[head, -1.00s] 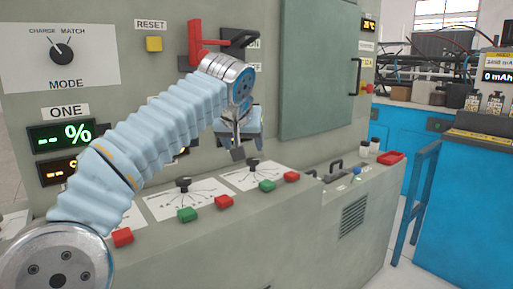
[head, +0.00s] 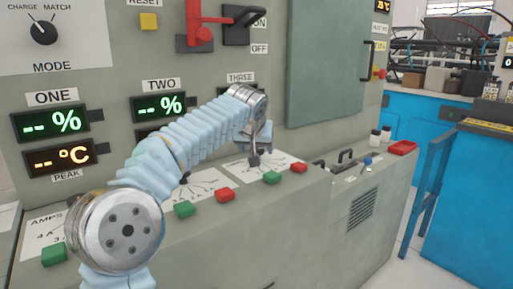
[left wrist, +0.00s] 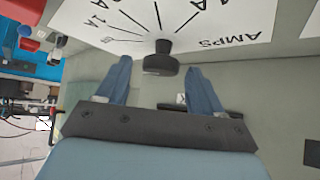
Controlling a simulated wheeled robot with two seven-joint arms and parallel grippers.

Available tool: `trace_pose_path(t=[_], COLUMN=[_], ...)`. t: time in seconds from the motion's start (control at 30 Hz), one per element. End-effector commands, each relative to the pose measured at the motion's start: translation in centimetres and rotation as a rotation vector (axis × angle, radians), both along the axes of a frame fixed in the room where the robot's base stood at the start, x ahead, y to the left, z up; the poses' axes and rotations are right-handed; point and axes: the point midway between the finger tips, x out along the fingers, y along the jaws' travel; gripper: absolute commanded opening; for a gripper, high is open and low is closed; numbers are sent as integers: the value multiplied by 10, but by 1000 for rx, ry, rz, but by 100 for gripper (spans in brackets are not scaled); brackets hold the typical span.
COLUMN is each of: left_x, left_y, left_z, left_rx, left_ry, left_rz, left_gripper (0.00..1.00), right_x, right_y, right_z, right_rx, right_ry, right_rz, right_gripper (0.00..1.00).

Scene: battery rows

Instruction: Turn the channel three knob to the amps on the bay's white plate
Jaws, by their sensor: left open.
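The channel three knob (left wrist: 160,60) is a dark round knob on a white AMPS dial plate (left wrist: 225,15), upside down in the left wrist view. In the head view the plate (head: 283,160) lies on the sloping console below the THREE label. My left gripper (head: 254,152) is over this plate; in the left wrist view its blue fingers (left wrist: 159,78) are open, one on each side of the knob and apart from it. In the head view the gripper largely hides the knob. Its pointer direction cannot be read. I cannot make out the bay's white plate. My right gripper is out of view.
A green button (head: 272,177) and a red button (head: 299,168) sit before the dial. Displays ONE (head: 48,122) and TWO (head: 160,106) are above the console.

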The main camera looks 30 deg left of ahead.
Motion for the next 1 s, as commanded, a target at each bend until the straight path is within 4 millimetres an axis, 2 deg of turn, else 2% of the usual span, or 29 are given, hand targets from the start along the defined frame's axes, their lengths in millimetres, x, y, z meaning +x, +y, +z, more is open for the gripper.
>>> trace_pose_path(t=[0.33, 0.7, 1.0], left_x=[4, 4, 3], left_y=[2, 2, 3], left_z=[-4, -4, -2], left_rx=[0, 0, 0], left_ry=[-1, -1, -1], left_rz=[0, 0, -51], left_gripper=[67, 14, 14], right_x=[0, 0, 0], right_y=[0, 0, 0], right_z=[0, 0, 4], right_rx=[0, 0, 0], right_ry=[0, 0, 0], right_rz=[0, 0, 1], right_gripper=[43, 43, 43])
